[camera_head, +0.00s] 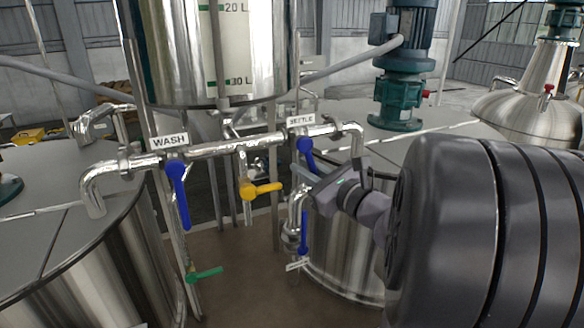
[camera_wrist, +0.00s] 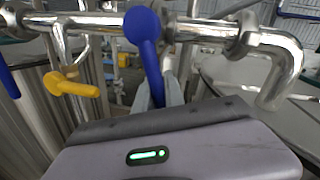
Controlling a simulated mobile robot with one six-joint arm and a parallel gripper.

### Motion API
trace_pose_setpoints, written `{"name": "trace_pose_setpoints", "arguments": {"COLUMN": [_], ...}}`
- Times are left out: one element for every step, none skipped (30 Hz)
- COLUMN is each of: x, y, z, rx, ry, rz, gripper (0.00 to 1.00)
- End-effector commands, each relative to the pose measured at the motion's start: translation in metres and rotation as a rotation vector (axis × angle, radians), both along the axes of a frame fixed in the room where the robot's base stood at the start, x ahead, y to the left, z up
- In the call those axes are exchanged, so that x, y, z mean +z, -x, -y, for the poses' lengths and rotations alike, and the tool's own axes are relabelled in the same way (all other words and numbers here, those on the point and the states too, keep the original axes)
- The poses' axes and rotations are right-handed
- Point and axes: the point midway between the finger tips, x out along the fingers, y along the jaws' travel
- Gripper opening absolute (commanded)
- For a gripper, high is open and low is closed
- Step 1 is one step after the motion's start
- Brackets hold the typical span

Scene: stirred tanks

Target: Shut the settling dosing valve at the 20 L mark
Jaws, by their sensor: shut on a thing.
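The settling dosing valve has a blue lever (camera_head: 306,153) under the SETTLE label (camera_head: 300,119) in the head view. The lever hangs down from the horizontal pipe, crosswise to it and slightly tilted. In the wrist view, the blue lever (camera_wrist: 146,45) runs down between the two grey fingers of my gripper (camera_wrist: 160,92). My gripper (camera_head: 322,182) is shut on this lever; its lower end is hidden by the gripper. The measuring vessel (camera_head: 170,45) above shows a 20 L mark (camera_head: 236,7) and a 30 L mark (camera_head: 242,81). I cannot clearly tell the liquid level.
A blue WASH lever (camera_head: 179,192) hangs down at left. A yellow lever (camera_head: 262,189) points right between the two blue ones. A green lever (camera_head: 205,273) sits lower. Steel pipe (camera_head: 222,145) and tanks (camera_head: 85,265) crowd the space around my arm.

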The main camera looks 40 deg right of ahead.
Motion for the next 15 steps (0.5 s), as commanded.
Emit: {"name": "trace_pose_setpoints", "arguments": {"x": [-0.001,-0.002,-0.003,-0.003,-0.003,-0.002,-0.001,-0.001,-0.001,-0.001,-0.002,-0.002,-0.002,-0.002,-0.002], "y": [-0.001,-0.001,-0.003,-0.004,-0.005,-0.005,-0.005,-0.006,-0.006,-0.006,-0.006,-0.006,-0.006,-0.006,-0.006], "z": [-0.003,-0.006,-0.011,-0.015,-0.018,-0.021,-0.023,-0.023,-0.023,-0.023,-0.023,-0.023,-0.023,-0.023,-0.023], "rx": [0.001,0.001,0.003,0.002,0.003,0.002,0.001,0.000,0.001,0.000,0.000,0.000,0.000,0.000,0.000], "ry": [-0.026,-0.069,-0.138,-0.191,-0.235,-0.283,-0.307,-0.321,-0.327,-0.327,-0.326,-0.326,-0.325,-0.325,-0.325], "rz": [0.006,0.016,0.033,0.045,0.055,0.067,0.073,0.077,0.079,0.079,0.079,0.079,0.079,0.078,0.078], "gripper": [0.00,0.00,0.00,0.00,0.00,0.00,0.00,0.00,0.00,0.00,0.00,0.00,0.00,0.00,0.16]}}
